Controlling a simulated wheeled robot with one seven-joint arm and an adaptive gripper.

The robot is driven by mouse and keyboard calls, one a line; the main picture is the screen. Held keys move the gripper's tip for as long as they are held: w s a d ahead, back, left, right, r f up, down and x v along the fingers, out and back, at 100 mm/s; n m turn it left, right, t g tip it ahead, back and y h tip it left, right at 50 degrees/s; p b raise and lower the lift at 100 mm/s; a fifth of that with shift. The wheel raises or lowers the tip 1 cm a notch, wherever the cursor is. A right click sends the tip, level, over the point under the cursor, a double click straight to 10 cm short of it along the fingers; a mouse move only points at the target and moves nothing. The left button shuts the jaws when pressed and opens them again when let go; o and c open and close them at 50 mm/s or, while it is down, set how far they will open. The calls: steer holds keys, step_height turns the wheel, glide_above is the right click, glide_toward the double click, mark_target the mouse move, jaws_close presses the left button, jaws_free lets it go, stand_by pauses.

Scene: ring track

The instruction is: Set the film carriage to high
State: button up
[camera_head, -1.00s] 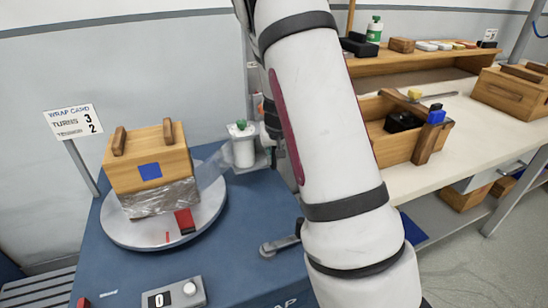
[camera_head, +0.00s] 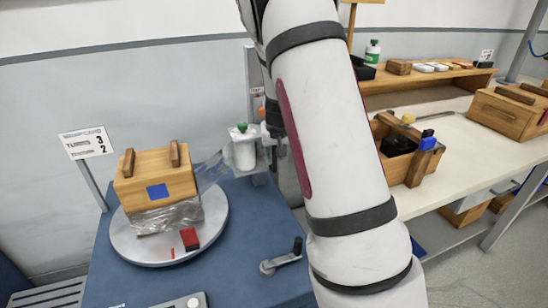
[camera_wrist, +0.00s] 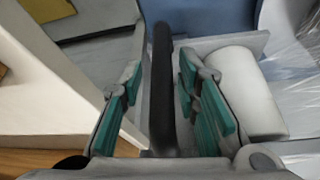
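The film carriage (camera_head: 243,147) carries an upright white roll with a green top, beside a grey mast (camera_head: 254,85) at the back of the blue wrapping machine. Clear film runs from it to the wooden crate (camera_head: 157,177) on the round turntable (camera_head: 125,235). The white roll (camera_wrist: 240,92) also shows in the wrist view, right of my gripper (camera_wrist: 163,95). My gripper is open, its teal pads on either side of a dark upright bar (camera_wrist: 161,85), with narrow gaps visible. My arm hides part of the carriage and mast in the head view.
A red block (camera_head: 190,238) is on the turntable. A crank handle (camera_head: 281,258) is on the machine's front right, and a control box (camera_head: 182,302) at its front edge. A workbench (camera_head: 470,150) with wooden boxes stands right.

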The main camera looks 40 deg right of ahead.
steer(key=shift+f, duration=0.2)
steer(key=v, duration=1.2)
steer(key=shift+s+a, duration=0.1)
steer(key=shift+a, duration=0.05)
